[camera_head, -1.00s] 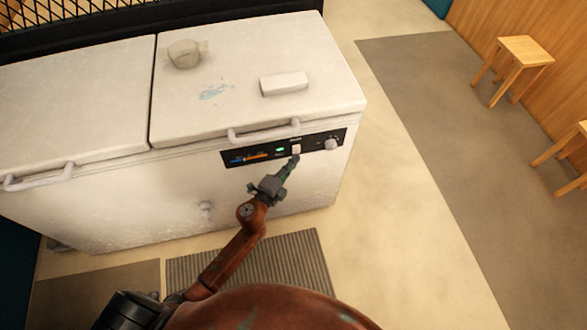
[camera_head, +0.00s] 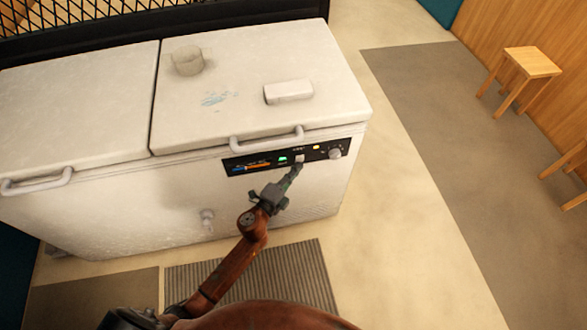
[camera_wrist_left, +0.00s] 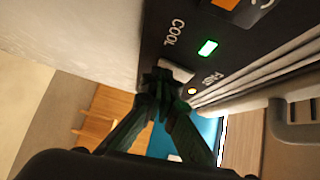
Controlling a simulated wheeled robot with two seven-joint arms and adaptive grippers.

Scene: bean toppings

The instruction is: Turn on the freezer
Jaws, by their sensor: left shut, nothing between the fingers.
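The white chest freezer (camera_head: 110,205) stands against the back with both lids closed. Its black control panel (camera_head: 243,165) is on the front at the right. On the panel a green light (camera_head: 283,158) is lit, and a yellow light (camera_head: 316,147) glows beside the white switch (camera_head: 299,158). A round knob (camera_head: 335,153) is at the panel's right end. My left gripper (camera_head: 296,171) is shut and empty, its tips at the switch. In the left wrist view the fingertips (camera_wrist_left: 162,84) are against or very near the switch (camera_wrist_left: 176,70); contact is unclear. My right gripper is not in view.
A cup (camera_head: 188,60) and a white block (camera_head: 288,91) sit on the right lid. Lid handles (camera_head: 266,139) stick out above the panel. A striped mat (camera_head: 290,270) lies in front. Wooden stools (camera_head: 530,62) stand far right, with clear floor between.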

